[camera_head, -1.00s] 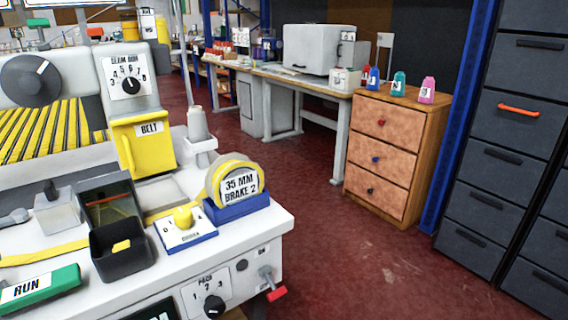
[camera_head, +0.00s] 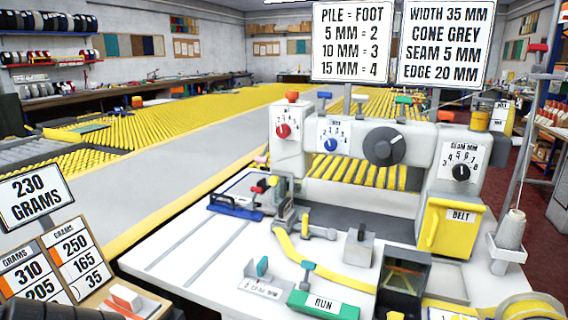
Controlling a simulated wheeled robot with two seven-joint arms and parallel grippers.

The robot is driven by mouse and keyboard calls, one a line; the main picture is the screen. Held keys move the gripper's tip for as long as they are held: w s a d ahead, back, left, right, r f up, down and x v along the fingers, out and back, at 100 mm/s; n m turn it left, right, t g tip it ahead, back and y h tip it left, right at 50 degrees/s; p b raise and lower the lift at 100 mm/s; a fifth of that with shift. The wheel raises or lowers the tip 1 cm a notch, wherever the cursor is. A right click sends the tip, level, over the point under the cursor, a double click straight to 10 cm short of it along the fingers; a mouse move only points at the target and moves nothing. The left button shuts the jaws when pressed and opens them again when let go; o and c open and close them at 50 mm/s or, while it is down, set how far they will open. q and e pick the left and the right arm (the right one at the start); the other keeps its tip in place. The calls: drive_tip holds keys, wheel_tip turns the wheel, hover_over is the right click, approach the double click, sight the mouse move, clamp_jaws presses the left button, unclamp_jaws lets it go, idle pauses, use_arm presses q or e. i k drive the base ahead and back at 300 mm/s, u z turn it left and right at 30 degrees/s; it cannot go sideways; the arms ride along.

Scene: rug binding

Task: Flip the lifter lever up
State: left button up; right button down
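The sewing machine (camera_head: 410,150) stands on a white table at the centre right, with a red-centred dial (camera_head: 283,131), a blue-centred dial (camera_head: 331,144) and a large dark grey knob (camera_head: 384,146) on its front. No label reading "lifter" can be made out, so I cannot tell which part is the lifter lever. Small coloured parts, red and yellow, cluster near the needle end (camera_head: 270,184) at the machine's left. A grey handle-like part (camera_head: 318,231) lies on the table below the head.
A green RUN bar (camera_head: 323,305), a grey block (camera_head: 359,247) and a dark open bin (camera_head: 404,275) sit on the front of the table. A yellow BELT cover (camera_head: 449,229) and a thread cone (camera_head: 511,230) are at the right. Number signs (camera_head: 35,197) stand at lower left.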

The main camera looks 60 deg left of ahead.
sight(262, 159)
drive_tip(key=u, duration=2.85)
drive_tip(key=k, duration=0.4)
drive_tip(key=z, duration=0.1)
